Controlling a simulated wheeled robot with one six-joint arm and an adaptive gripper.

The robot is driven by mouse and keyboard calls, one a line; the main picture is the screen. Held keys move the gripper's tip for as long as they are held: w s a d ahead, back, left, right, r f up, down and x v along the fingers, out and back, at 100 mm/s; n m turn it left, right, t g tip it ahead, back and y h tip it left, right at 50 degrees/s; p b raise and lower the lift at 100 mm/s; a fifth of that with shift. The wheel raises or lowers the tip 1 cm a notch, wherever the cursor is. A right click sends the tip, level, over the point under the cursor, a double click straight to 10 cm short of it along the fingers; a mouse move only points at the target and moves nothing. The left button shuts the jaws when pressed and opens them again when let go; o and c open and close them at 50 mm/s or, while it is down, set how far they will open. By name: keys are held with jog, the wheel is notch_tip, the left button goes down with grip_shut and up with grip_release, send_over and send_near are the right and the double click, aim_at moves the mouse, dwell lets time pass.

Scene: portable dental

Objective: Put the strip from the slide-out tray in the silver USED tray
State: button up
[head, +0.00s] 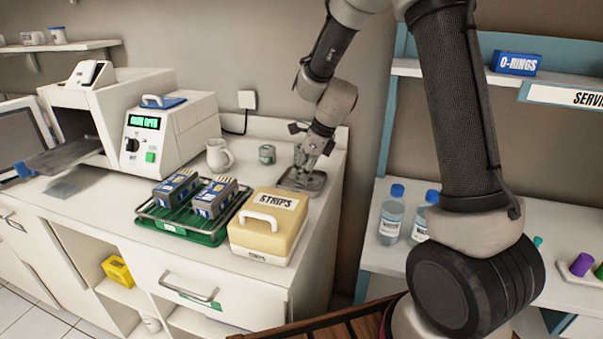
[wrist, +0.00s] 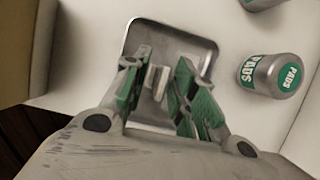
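The silver tray (head: 317,186) stands on the counter at the right, by the wall; in the wrist view its rim (wrist: 202,42) shows around my fingers. My gripper (head: 312,168) points down over it. In the wrist view my gripper (wrist: 160,78) has its green-padded fingers spread apart. A small pale strip-like piece (wrist: 154,80) shows between them, over the tray floor; I cannot tell whether it rests on the floor. The slide-out tray (head: 66,156) extends from the open white machine (head: 158,130) at the left, with no strip visible on it. Any USED lettering is hidden.
A yellow STRIPS box (head: 268,226) and a green rack (head: 180,222) with two blue-and-grey boxes stand left of the silver tray. A PADS can (head: 267,154) and a white mug (head: 218,154) stand behind. The PADS can is close beside the tray in the wrist view (wrist: 270,76).

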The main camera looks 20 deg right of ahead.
jog(key=v, duration=1.1)
jog(key=s+d+r+n+h, duration=0.1)
jog(key=s+d+r+n, duration=0.25)
jog(key=s+n, duration=0.2)
jog(key=s+d+r+n, duration=0.2)
jog(key=s+r+n, duration=0.25)
jog(key=s, duration=0.25)
jog(key=s+d+n+t+h, duration=0.1)
jog(key=s+d+n, duration=0.2)
jog(key=s+n, duration=0.4)
jog(key=s+d+n+h, duration=0.1)
jog(key=s+d+n, duration=0.2)
jog(key=s+n, duration=0.4)
jog(key=shift+s+d+n+t+h, duration=0.15)
jog(key=shift+s+n+t+h, duration=0.2)
jog(key=shift+s, duration=0.5)
jog(key=shift+r, duration=0.15)
